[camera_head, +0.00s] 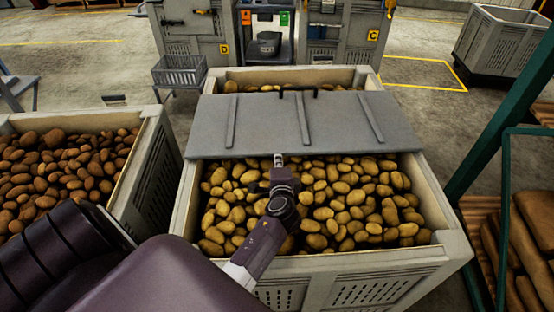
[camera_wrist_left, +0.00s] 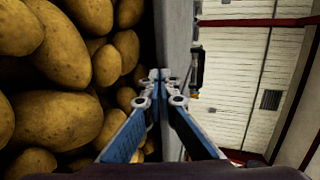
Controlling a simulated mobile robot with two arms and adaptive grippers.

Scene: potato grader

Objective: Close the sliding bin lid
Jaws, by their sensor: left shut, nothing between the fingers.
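The sliding lid (camera_head: 300,115) is a flat grey panel with raised ribs. It lies across the middle of a grey bin (camera_head: 360,282) full of yellow potatoes (camera_head: 335,205). Potatoes show uncovered in front of the lid and in a strip behind it. A black handle (camera_head: 298,91) stands at the lid's far edge. My left gripper (camera_head: 279,158) is shut and empty at the lid's near edge; I cannot tell if it touches. In the left wrist view its closed fingertips (camera_wrist_left: 160,75) are by the lid's grey edge (camera_wrist_left: 176,25). My right gripper is out of view.
A second bin (camera_head: 152,150) of brown potatoes stands close on the left. A green rack (camera_head: 500,130) with filled sacks (camera_head: 535,220) is on the right. Grey machine cabinets (camera_head: 345,45) and a wire basket (camera_head: 180,72) stand behind the bin.

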